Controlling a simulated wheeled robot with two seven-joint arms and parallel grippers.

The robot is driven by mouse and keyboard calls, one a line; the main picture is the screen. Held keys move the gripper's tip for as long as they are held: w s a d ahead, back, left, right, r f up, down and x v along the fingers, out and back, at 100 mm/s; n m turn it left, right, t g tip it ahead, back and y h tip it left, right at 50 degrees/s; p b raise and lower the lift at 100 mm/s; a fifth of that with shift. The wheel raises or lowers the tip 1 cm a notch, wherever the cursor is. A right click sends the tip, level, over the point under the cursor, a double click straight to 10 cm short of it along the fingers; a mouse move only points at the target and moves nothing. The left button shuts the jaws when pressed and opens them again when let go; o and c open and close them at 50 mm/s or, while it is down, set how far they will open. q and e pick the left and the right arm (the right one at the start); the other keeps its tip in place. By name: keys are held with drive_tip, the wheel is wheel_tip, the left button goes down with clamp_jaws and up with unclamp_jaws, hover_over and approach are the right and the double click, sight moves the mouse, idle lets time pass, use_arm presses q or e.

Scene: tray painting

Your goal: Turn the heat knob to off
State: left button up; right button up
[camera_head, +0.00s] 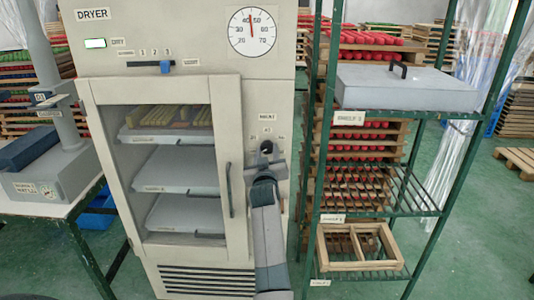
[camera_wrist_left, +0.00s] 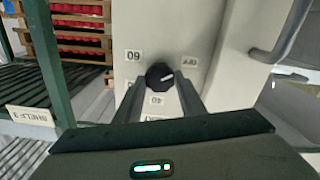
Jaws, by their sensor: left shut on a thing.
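The black heat knob (camera_wrist_left: 160,75) sits on the cream front of the dryer (camera_head: 270,85), right of its glass door. In the wrist view, labels 60 (camera_wrist_left: 133,55), OFF (camera_wrist_left: 189,61) and 40 (camera_wrist_left: 156,99) surround it, all upside down. A pale mark on the knob lies on its right side, roughly towards the OFF side. My left gripper (camera_head: 267,158) has one finger on each side of the knob, shut on it. In the head view, the gripper hides most of the knob below the HEAT label (camera_head: 267,116). My right gripper is out of view.
The closed dryer door has a vertical handle (camera_head: 229,190) left of my arm; trays (camera_head: 180,135) show behind its glass. A green shelf rack (camera_head: 322,160) stands close on the right, with a grey lidded box (camera_head: 408,92) and a wooden frame (camera_head: 360,263). A table stands left.

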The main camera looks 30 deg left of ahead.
use_arm(q)
drive_tip(key=shift+f, duration=0.2)
drive_tip(key=o, duration=1)
drive_tip(key=shift+o, duration=0.2)
drive_tip(key=shift+r, duration=0.1)
